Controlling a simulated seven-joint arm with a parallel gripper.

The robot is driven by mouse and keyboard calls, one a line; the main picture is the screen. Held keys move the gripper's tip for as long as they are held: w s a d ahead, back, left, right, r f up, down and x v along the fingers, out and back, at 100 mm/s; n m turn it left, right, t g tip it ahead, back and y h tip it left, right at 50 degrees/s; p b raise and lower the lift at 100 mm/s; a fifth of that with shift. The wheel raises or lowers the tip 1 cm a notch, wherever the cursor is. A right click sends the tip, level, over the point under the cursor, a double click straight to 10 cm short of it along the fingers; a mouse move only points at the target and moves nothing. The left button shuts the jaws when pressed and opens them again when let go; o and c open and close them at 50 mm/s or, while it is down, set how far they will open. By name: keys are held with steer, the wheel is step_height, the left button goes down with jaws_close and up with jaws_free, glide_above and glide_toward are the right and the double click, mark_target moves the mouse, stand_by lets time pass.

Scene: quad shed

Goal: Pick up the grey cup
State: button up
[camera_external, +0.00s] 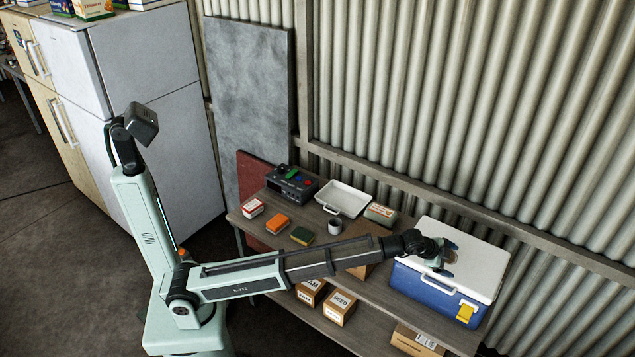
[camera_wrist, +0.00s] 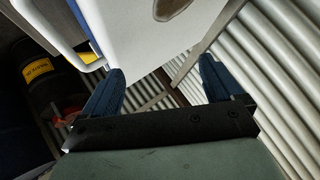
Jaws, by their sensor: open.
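The grey cup (camera_external: 335,226) is small and stands upright on the wooden bench, in front of the white tray. It does not show in the wrist view. My gripper (camera_external: 449,259) is well to the right of the cup, over the front part of the cooler's white lid. Its two blue fingers are spread apart with nothing between them, as the wrist view also shows of the gripper (camera_wrist: 162,82). Whether the fingers touch the lid cannot be told.
A blue cooler (camera_external: 420,286) with a white lid fills the bench's right end. Near the cup are a white tray (camera_external: 343,199), a green-topped sponge (camera_external: 302,235), an orange block (camera_external: 276,223), a small box (camera_external: 380,214) and a dark control box (camera_external: 291,184). My forearm crosses in front.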

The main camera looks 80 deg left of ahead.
steer(key=s+a+n, duration=0.1)
steer(key=a+n, duration=0.1)
steer(key=a, duration=0.3)
steer(key=s+a+n+g, duration=0.1)
steer(key=a+n, duration=0.1)
steer(key=a, duration=0.4)
steer(key=s+a+n+y, duration=0.1)
steer(key=s+a+n, duration=0.1)
steer(key=a, duration=0.4)
steer(key=shift+a+f+g, duration=0.1)
steer(key=shift+a+g, duration=0.1)
steer(key=shift+g, duration=0.2)
steer(key=s+a+f+n+g, duration=0.1)
steer(key=s+a+n, duration=0.25)
steer(key=a, duration=0.35)
steer(key=s+a+f+n+g, duration=0.1)
steer(key=s+a+n, duration=0.25)
steer(key=a, duration=0.35)
steer(key=n+g+h, duration=0.1)
steer(key=n+g, duration=0.6)
steer(key=n, duration=0.2)
glide_above(335, 225)
steer(key=d, duration=0.3)
step_height(335, 225, down, 9)
steer(key=f, duration=0.7)
steer(key=shift+s, duration=0.35)
steer(key=shift+w+a+f, duration=0.1)
steer(key=shift+a+f, duration=0.05)
steer(key=shift+f, duration=2.65)
steer(key=shift+c, duration=0.2)
